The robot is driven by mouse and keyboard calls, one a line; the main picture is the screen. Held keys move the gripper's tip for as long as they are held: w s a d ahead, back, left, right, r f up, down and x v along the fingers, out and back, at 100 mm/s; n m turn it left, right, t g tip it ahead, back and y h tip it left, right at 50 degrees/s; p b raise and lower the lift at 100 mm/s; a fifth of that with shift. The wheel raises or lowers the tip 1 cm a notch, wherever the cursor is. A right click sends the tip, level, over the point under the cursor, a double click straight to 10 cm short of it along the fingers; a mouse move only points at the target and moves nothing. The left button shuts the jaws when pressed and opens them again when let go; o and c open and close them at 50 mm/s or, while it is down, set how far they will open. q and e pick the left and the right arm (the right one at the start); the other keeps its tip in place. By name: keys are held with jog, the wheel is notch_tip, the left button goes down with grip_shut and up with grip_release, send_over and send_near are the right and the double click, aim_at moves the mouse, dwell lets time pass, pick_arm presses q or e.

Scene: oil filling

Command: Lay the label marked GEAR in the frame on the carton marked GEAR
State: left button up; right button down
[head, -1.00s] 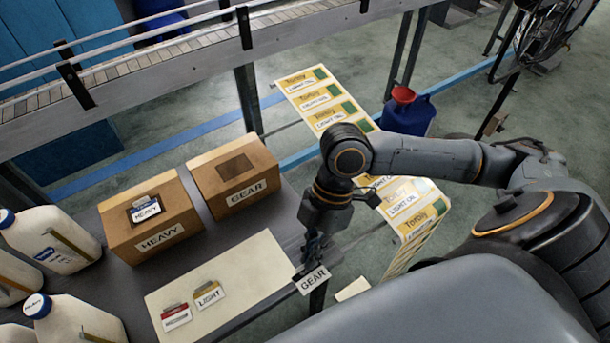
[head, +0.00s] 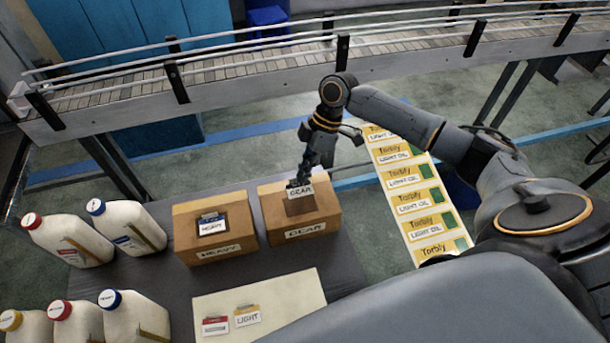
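The carton marked GEAR (head: 304,231) stands on the dark table, with a brown recessed frame on its top. My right gripper (head: 298,184) is above the far left part of that top, fingers pointing down, shut on the label marked GEAR (head: 299,192). The label faces me and overlaps the frame in the picture. I cannot tell whether it touches the carton. My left gripper is not in view.
The carton marked HEAVY (head: 212,248) stands close on the left with a label in its frame. A cream mat (head: 285,296) holds the LIGHT label (head: 248,316) and a red one (head: 215,326). Several white jugs (head: 130,231) stand at left. A conveyor (head: 240,78) runs behind.

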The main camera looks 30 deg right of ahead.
jog(key=shift+s+a+f+b, duration=0.1)
jog(key=shift+s+f+b, duration=0.1)
jog(key=shift+f+b, duration=0.5)
notch_tip(320, 180, down, 4)
jog(key=b, duration=0.4)
jog(key=shift+f, duration=0.15)
jog(key=shift+w+f, duration=0.1)
jog(key=shift+f, duration=0.3)
jog(key=shift+p, duration=0.3)
jog(key=shift+f, duration=0.1)
jog(key=c, duration=1)
grip_release()
jog(key=shift+c, duration=0.2)
